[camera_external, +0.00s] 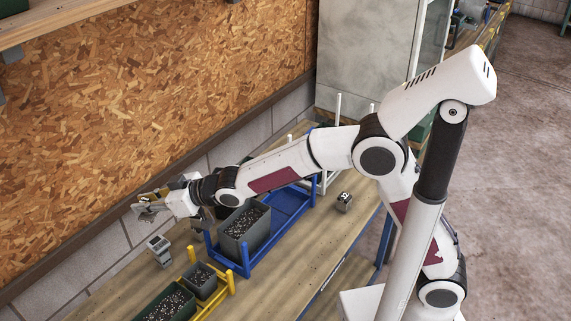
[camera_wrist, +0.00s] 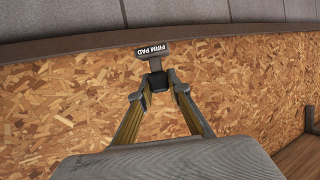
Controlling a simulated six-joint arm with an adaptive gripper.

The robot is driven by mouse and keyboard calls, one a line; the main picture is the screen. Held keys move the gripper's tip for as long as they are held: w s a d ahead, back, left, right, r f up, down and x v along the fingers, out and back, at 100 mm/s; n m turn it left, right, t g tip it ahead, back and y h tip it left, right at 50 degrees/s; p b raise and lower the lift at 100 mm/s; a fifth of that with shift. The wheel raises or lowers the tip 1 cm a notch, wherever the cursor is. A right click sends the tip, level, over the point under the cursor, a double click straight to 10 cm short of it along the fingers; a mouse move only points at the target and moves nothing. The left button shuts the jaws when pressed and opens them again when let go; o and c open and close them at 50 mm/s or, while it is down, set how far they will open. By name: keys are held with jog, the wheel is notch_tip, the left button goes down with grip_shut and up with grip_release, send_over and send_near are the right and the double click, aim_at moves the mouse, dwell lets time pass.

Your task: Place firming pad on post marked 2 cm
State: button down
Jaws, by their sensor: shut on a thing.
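The firming pad (camera_wrist: 153,50) is a grey block with the label FIRM PAD, upside down in the wrist view. My gripper (camera_wrist: 157,84) is shut on the stem below the block. In the external view my gripper (camera_external: 152,206) is at the far left, raised above the bench near the chipboard wall; the pad is hard to make out there. A small grey post (camera_external: 160,247) stands on the bench below my gripper. Another small grey block with a dark marking (camera_external: 344,201) stands right of the blue rack. I cannot read either marking.
A yellow rack (camera_external: 230,281) holds a smaller grey pot (camera_external: 201,281) and a green tray (camera_external: 168,304). White uprights (camera_external: 337,120) stand behind. The bench front (camera_external: 290,270) is clear.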

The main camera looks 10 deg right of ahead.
aim_at(156, 217)
jog(key=shift+f, duration=3.1)
jog(key=shift+f, duration=1.85)
jog(key=shift+f, duration=0.15)
jog(key=c, duration=1.9)
grip_release()
jog(key=shift+r, duration=0.2)
jog(key=shift+s+d, duration=0.1)
jog(key=shift+d, duration=0.05)
jog(key=v, duration=1.1)
jog(key=shift+s+d+r, duration=0.15)
jog(key=shift+d, duration=0.05)
